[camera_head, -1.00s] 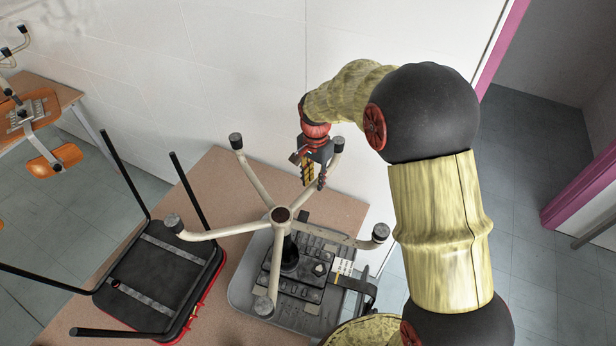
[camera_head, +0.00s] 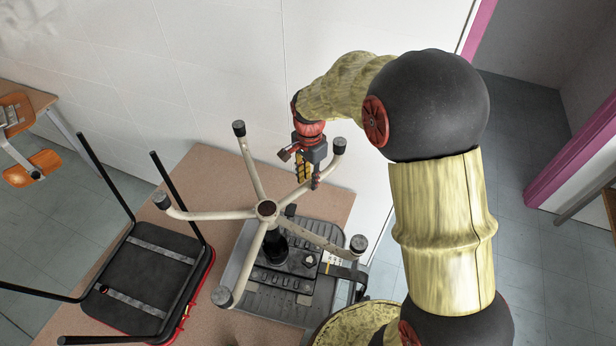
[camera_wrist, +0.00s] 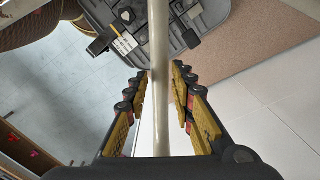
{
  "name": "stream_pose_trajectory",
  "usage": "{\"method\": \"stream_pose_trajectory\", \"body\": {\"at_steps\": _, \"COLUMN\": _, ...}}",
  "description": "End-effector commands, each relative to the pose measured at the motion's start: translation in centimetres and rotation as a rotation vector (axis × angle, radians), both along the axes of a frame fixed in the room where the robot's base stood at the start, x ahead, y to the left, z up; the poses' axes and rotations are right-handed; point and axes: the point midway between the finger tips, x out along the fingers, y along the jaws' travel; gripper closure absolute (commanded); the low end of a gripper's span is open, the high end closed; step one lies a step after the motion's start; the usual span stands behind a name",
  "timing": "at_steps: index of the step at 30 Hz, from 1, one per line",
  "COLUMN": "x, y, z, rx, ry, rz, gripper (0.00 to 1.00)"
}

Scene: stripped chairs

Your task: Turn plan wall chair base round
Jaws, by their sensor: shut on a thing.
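The cream star-shaped chair base (camera_head: 266,210) points its legs upward and outward, with dark caps at the leg ends. It stands on a dark post above an upturned grey seat (camera_head: 262,300) on the brown table (camera_head: 330,207). My gripper (camera_head: 306,181) is at the upper-right leg, a little inward of its cap. In the wrist view my gripper (camera_wrist: 160,85) has its yellow-padded fingers on both sides of the cream leg (camera_wrist: 159,45), shut on it. The fingers partly hide that leg in the head view.
A black upturned chair seat with metal legs (camera_head: 150,272) lies left of the base, close to it. A white wall (camera_head: 230,60) stands right behind the table. An orange-seated chair (camera_head: 35,168) is at the far left. Open floor (camera_head: 500,250) lies to the right.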

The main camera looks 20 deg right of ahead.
Motion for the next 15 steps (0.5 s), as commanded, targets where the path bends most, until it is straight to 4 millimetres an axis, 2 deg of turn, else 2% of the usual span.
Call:
{"method": "stream_pose_trajectory", "body": {"at_steps": 9, "x": -0.12, "y": -0.01, "z": -0.04, "rx": 0.0, "ry": 0.003, "rz": 0.001, "gripper": 1.0}}
{"method": "stream_pose_trajectory", "body": {"at_steps": 10, "x": -0.12, "y": -0.01, "z": -0.05, "rx": 0.0, "ry": 0.003, "rz": 0.001, "gripper": 0.74}}
{"method": "stream_pose_trajectory", "body": {"at_steps": 15, "x": -0.08, "y": 0.01, "z": -0.04, "rx": 0.0, "ry": 0.002, "rz": 0.001, "gripper": 0.65}}
